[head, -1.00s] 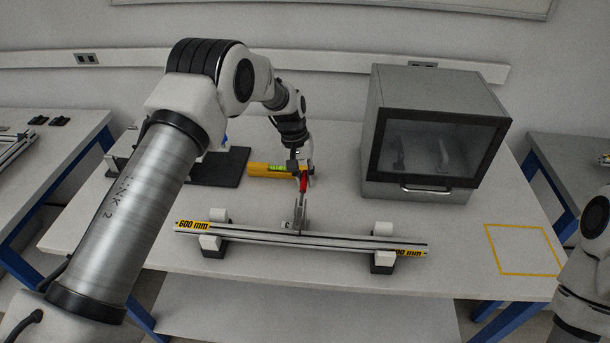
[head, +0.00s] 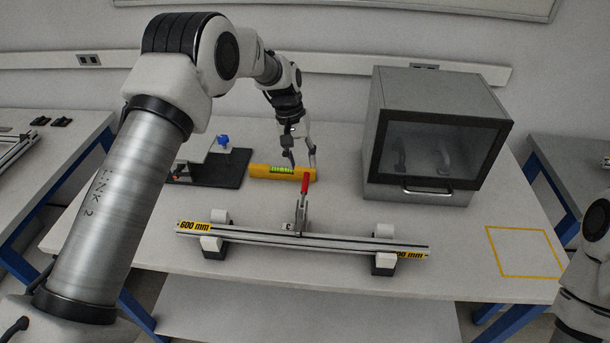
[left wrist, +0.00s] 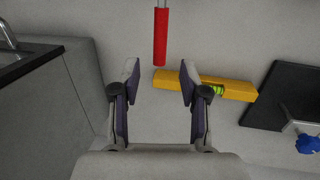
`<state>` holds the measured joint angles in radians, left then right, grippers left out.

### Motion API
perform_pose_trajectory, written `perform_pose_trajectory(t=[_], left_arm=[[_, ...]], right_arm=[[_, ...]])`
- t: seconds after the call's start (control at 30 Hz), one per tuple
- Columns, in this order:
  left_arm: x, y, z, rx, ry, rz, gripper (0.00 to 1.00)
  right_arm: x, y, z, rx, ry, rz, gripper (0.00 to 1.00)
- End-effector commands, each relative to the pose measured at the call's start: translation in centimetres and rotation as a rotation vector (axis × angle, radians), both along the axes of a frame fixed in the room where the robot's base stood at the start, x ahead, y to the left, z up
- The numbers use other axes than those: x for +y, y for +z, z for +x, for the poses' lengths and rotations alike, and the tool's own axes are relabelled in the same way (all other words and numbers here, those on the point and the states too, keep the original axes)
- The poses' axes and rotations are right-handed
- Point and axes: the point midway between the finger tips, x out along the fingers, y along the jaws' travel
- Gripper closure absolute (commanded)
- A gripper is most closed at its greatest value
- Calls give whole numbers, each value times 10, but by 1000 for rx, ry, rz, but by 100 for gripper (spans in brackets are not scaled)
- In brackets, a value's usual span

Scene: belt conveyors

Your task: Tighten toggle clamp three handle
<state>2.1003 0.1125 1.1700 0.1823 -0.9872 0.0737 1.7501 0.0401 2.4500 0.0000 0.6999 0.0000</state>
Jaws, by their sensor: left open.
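The toggle clamp (head: 301,217) stands at the middle of the aluminium rail (head: 330,241), and its red handle (head: 305,184) points up. The red handle also shows in the left wrist view (left wrist: 160,38), beyond the fingertips and between their lines. My left gripper (head: 301,164) is open and empty, just behind and above the handle and apart from it; its two fingers also show in the left wrist view (left wrist: 160,84). A part of my right arm shows at the right edge, but its gripper is out of view.
A yellow spirit level (head: 270,171) lies behind the clamp, below my left gripper. A black plate with a blue knob (head: 223,140) is to its left. A grey cabinet with a glass door (head: 437,145) stands at the back right. A yellow taped square (head: 525,251) on the table is empty.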

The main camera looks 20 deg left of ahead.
Motion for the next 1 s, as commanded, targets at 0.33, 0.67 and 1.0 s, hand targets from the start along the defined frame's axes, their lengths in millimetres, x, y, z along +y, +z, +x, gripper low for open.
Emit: perform_pose_trajectory(t=[0.33, 0.67, 1.0], left_arm=[[11, 48, 1, 1, 0, 0, 56], [11, 48, 1, 1, 0, 0, 56], [10, 98, 1, 1, 0, 0, 56]], right_arm=[[0, 0, 0, 0, 0, 0, 44], [0, 0, 0, 0, 0, 0, 44], [0, 50, 0, 0, 0, 0, 44]])
